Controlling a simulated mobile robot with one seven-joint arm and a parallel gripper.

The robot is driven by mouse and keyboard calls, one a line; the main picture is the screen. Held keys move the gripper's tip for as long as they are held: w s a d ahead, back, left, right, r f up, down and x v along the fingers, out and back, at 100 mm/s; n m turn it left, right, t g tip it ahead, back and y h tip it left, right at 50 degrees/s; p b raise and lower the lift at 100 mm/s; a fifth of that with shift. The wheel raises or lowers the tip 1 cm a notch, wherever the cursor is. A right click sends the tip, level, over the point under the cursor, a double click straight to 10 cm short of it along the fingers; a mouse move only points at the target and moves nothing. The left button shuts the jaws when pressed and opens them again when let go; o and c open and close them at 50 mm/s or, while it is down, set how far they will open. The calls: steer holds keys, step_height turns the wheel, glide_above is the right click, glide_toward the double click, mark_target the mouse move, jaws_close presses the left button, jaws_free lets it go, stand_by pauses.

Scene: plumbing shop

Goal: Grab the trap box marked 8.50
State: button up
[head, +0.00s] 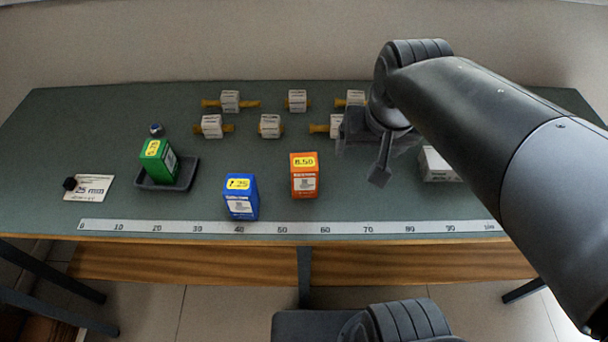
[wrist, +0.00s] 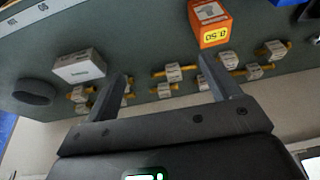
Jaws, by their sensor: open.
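The orange trap box (head: 304,182) with a yellow 8.50 label stands upright on the green bench, right of the blue box. In the wrist view the orange box (wrist: 211,22) appears upside down at the top, just beyond the right-hand finger. My gripper (head: 364,162) is right of the orange box in the head view, apart from it. In the wrist view my gripper (wrist: 163,70) is open, with nothing held between its fingers. The blue box (head: 241,203) is marked 7.25. A green box (head: 158,161) with a yellow label stands in a dark tray (head: 183,181).
Several white-tagged brass fittings (head: 269,126) lie in rows behind. A white box (head: 438,166) sits right, partly hidden by my arm. A ruler strip (head: 290,227) runs along the front edge. A card (head: 91,188) lies far left. Bench around the orange box is clear.

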mark_target(304, 174)
steer(key=w+a+f+g, duration=0.1)
steer(key=w+a+f, duration=0.1)
steer(key=a, duration=0.1)
steer(key=w+a+f+g, duration=0.1)
steer(key=w+a+f, duration=0.2)
steer(key=a, duration=0.1)
steer(key=w+a+f+g, duration=0.1)
steer(key=w+a+f, duration=0.1)
steer(key=w+a, duration=0.1)
steer(key=shift+a+f+g, duration=0.3)
steer(key=shift+a+g, duration=0.1)
steer(key=shift+a, duration=0.2)
steer(key=shift+a+f, duration=0.1)
steer(key=shift+f, duration=0.25)
step_height(304, 174, down, 10)
steer(key=shift+f, duration=0.15)
steer(key=c, duration=1.2)
